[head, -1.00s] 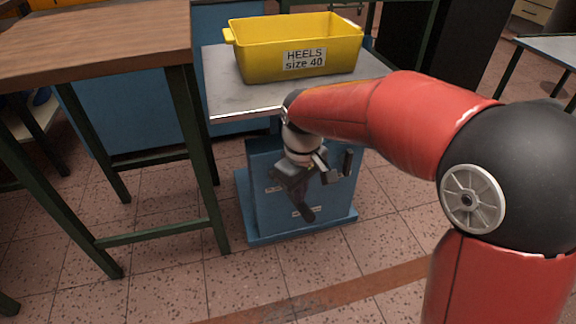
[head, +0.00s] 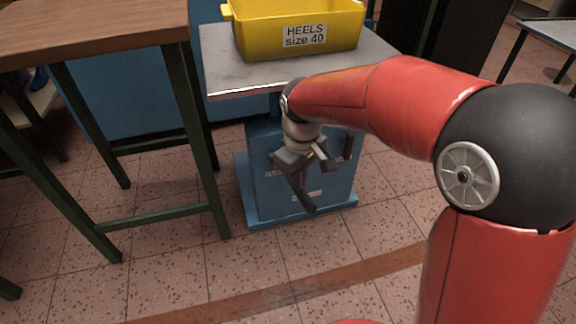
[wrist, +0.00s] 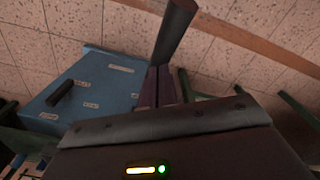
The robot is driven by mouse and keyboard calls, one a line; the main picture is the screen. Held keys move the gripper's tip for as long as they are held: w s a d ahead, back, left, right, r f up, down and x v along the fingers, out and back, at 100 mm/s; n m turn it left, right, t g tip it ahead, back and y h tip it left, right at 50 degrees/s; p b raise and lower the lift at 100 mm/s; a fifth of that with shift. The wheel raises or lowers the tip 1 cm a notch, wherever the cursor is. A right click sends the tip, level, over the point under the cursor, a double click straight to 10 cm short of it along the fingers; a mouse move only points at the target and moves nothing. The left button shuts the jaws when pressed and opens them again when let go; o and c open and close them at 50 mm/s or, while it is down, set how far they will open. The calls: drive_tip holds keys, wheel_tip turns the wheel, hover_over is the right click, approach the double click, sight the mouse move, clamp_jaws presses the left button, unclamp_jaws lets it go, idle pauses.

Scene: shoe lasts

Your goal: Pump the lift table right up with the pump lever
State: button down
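The lift table has a grey top (head: 222,75) and a blue base (head: 263,207). Its top stands slightly below the wooden table's top. The pump lever (head: 307,203) is a dark handle at the base's front, slanting down and outward. My gripper (head: 301,172) is at the lever in front of the base. In the wrist view the lever (wrist: 174,30) runs out from between the fingers of my gripper (wrist: 158,88), which look closed around it. The exact contact is partly hidden by the gripper body. The blue base (wrist: 98,88) also shows there.
A yellow crate (head: 262,38) labelled "HEELS size 40" rests on the lift table's top. A wooden table (head: 90,30) with green legs stands close at left. A short black bar (head: 348,147) stands at the base's right. The tiled floor in front is clear.

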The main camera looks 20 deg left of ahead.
drive_tip(key=shift+s+d+f+b, duration=0.15)
drive_tip(key=shift+f+b, duration=0.4)
drive_tip(key=shift+f, duration=0.95)
drive_tip(key=shift+s+d+f+b, duration=0.2)
drive_tip(key=shift+s+f+b, duration=0.1)
drive_tip(key=shift+f+b, duration=0.5)
drive_tip(key=shift+s+d+f+b, duration=0.2)
drive_tip(key=shift+f+b, duration=0.25)
drive_tip(key=shift+f, duration=0.55)
drive_tip(key=shift+s+d+f+b, duration=0.15)
drive_tip(key=shift+s+f+b, duration=0.2)
drive_tip(key=shift+f+b, duration=0.45)
drive_tip(key=shift+f, duration=0.2)
drive_tip(key=r+p, duration=0.3)
drive_tip(key=r, duration=0.1)
drive_tip(key=w+a+r+p, duration=0.1)
drive_tip(key=r+p, duration=0.2)
drive_tip(key=p, duration=0.1)
drive_tip(key=w+r+p, duration=0.1)
drive_tip(key=r+p, duration=0.2)
drive_tip(key=r, duration=0.1)
drive_tip(key=shift+w+a+r+p, duration=0.1)
drive_tip(key=shift+a+r+p, duration=0.15)
drive_tip(key=shift+r+p, duration=0.1)
drive_tip(key=shift+f, duration=0.1)
